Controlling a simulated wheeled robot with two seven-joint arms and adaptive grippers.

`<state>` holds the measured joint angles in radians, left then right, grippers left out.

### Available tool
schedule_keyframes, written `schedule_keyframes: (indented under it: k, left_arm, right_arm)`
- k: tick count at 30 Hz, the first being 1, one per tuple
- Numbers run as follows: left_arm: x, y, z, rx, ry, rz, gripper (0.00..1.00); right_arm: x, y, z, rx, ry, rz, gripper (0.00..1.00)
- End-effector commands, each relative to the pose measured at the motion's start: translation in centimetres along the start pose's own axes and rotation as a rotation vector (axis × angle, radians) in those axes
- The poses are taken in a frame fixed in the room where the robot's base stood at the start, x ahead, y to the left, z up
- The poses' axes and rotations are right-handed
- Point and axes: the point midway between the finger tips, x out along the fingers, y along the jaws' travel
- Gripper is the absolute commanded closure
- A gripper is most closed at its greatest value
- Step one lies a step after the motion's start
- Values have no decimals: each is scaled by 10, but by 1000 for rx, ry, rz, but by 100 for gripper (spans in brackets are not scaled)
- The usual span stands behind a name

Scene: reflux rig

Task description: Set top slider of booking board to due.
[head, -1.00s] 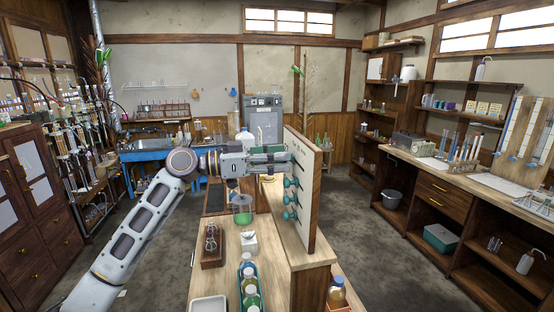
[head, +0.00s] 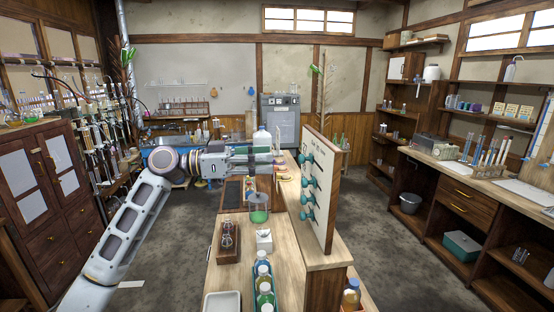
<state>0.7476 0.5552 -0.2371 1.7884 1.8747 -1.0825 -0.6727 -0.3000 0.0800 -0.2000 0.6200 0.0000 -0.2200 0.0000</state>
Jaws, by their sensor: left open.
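The booking board (head: 323,192) stands upright on the wooden bench, its pale face turned to the left and seen at a steep angle. Several teal slider knobs stick out of it in a column. The top slider (head: 307,159) shows clear at the upper part, and the others (head: 308,198) sit below it. The labels on the board are too small to read. My left gripper (head: 281,159) is open and empty, level with the top slider and a little to the left of it, apart from the board. My right gripper is not in view.
Below my left arm the bench (head: 237,262) holds a beaker with green liquid (head: 259,210), a wooden rack (head: 228,243), a small white box (head: 264,240) and several capped bottles (head: 264,281). A large clear bottle (head: 262,140) stands behind my gripper.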

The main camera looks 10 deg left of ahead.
Motion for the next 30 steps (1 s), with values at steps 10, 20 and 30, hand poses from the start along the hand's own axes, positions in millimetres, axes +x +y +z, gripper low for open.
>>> schedule_keyframes:
  k: [10,20,30]
  left_arm:
    - [-30,0,1,-1,-1,0,58]
    - [-32,0,0,0,-1,-1,58]
    - [-32,-2,-2,-62,10,-9,58]
  right_arm:
    - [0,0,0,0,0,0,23]
    - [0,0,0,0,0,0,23]
    - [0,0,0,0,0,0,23]
